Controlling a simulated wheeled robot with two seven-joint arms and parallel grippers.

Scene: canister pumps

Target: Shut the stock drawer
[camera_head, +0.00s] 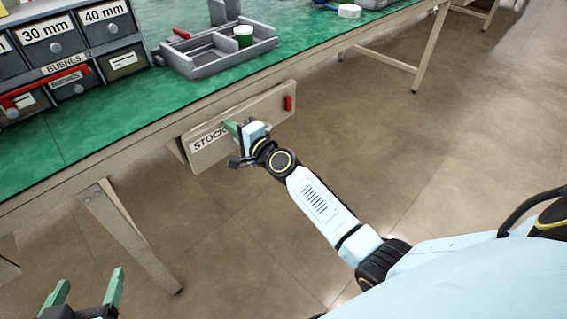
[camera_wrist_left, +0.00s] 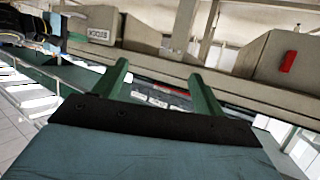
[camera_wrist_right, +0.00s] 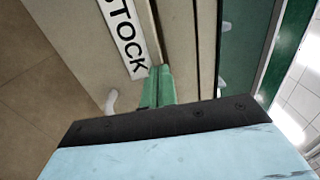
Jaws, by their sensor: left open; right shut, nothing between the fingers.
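The stock drawer's pale front (camera_head: 255,117) hangs under the green bench's front edge, with a STOCK label (camera_head: 209,138) and a red tag (camera_head: 288,103). I cannot tell how far the drawer stands out. My right gripper (camera_head: 231,127) is shut and empty, its fingertips at the drawer front beside the label. In the right wrist view the shut green fingers (camera_wrist_right: 158,86) lie close to the STOCK label (camera_wrist_right: 125,38); contact is unclear. My left gripper (camera_head: 88,290) is open and empty, low at the left, away from the drawer. Its spread fingers show in the left wrist view (camera_wrist_left: 160,85).
The green bench top (camera_head: 110,122) carries labelled bins (camera_head: 70,45) at the left and a grey tray (camera_head: 215,55) with a white-lidded jar (camera_head: 243,36). A bench leg (camera_head: 130,235) stands left of the drawer. The floor to the right is clear.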

